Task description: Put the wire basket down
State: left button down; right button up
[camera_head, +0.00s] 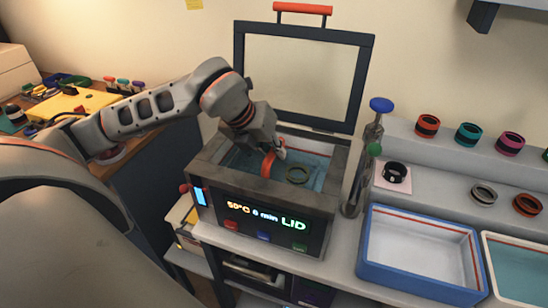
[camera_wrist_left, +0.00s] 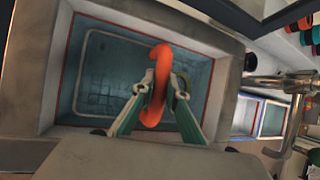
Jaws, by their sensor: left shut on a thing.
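The wire basket (camera_wrist_left: 86,62) sits inside the water-filled tank of the cleaner (camera_head: 265,201); its pale wire rim and mesh show faintly in the left wrist view. Its orange handle (camera_head: 267,165) stands up, and it also shows in the left wrist view (camera_wrist_left: 156,85). My left gripper (camera_head: 277,150) is shut on this handle, with one finger on each side of it (camera_wrist_left: 157,92). An olive ring (camera_head: 298,174) lies in the tank beside the handle. I cannot tell whether the basket touches the tank floor. My right gripper is not in view.
The cleaner's framed lid (camera_head: 303,75) stands open behind the tank; the display reads 50°C, 6 min, LID. A metal post with a blue top (camera_head: 381,104) stands close right. A blue-rimmed tray (camera_head: 420,288) and several coloured rings are farther right.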

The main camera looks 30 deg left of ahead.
pick_arm(q)
notch_tip(320, 180, down, 2)
jog(key=shift+f, duration=0.1)
jog(key=c, duration=2)
grip_release()
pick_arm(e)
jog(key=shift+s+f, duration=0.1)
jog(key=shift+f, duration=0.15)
pick_arm(q)
jog(key=v, duration=1.2)
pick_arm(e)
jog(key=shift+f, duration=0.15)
